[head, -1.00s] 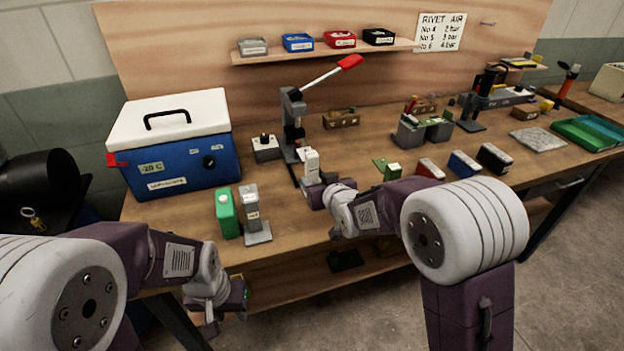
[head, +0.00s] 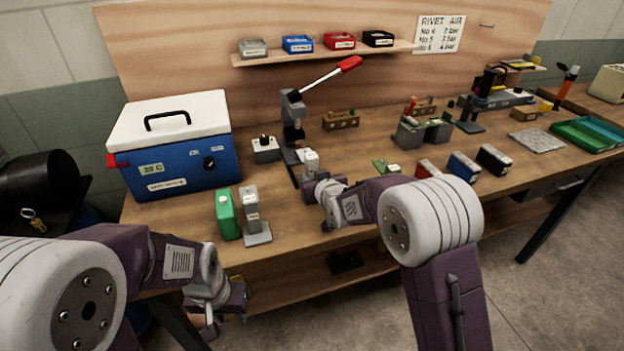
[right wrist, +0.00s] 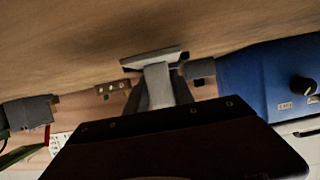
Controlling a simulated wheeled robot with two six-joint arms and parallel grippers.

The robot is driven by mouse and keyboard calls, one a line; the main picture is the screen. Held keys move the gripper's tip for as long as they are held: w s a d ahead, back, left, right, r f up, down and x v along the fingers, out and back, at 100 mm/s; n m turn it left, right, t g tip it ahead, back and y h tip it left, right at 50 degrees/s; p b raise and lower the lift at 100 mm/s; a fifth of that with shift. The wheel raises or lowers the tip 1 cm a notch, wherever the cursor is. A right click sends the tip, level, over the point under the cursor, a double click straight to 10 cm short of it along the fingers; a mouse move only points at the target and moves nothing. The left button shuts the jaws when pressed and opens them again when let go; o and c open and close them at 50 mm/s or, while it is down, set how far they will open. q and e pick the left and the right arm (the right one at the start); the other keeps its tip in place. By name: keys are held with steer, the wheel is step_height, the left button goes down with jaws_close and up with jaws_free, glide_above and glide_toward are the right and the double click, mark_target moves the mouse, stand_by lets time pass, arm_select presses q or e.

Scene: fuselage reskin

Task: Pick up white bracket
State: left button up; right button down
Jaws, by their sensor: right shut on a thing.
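The white bracket (head: 311,157) shows in the head view just beyond my right gripper (head: 312,176), in front of the lever press. In the right wrist view the bracket (right wrist: 157,80) is a pale upright piece with a flat plate at its end. My right gripper (right wrist: 160,98) is shut on its upright piece there; the plate lies beyond the jaws. Whether the plate touches the bench is unclear. My left gripper (head: 212,322) hangs low in front of the bench edge, away from the bracket; its jaws are too unclear to read.
The lever press (head: 292,120) stands just behind the bracket. A green box (head: 227,214) and a grey upright piece on a plate (head: 252,208) stand near the front edge. The blue cooler (head: 190,160) is at left. Small coloured boxes (head: 463,166) stand at right.

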mark_target(316, 164)
steer(key=shift+r, duration=0.1)
steer(key=r, duration=0.3)
steer(key=r+p, duration=0.1)
steer(key=shift+d+r, duration=0.3)
steer(key=shift+d, duration=0.1)
steer(key=s+d+r+p, duration=0.2)
steer(key=d+r+p, duration=0.2)
steer(key=d, duration=0.6)
step_height(316, 164, up, 2)
steer(key=shift+s+d+r, duration=0.1)
steer(key=shift+s+d, duration=0.15)
steer(key=shift+d, duration=0.05)
steer(key=shift+r, duration=0.1)
